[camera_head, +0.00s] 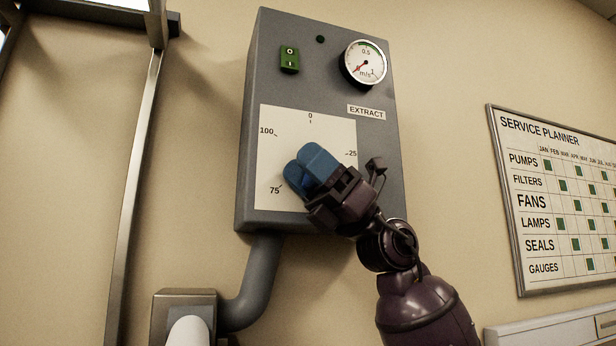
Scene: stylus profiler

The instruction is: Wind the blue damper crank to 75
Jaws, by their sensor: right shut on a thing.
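The blue damper crank (318,163) sits on the pale scale plate (285,125) of a grey wall box. The plate shows 0 at the top, 25 at the right, 75 at the lower left and 100 at the upper left. The lower left edge of the blue part lies close to the 75 mark; the exact reading cannot be told. My right gripper (326,189) comes from the lower right and is shut on the crank. It hides the crank's lower right side and the bottom of the scale. My left gripper is not in view.
The grey box (330,75) carries a green rocker switch (289,59), a round gauge (365,64) and an EXTRACT label (366,112). A grey pipe (252,280) leaves its underside. A service planner board (560,200) hangs at the right, with bare wall between.

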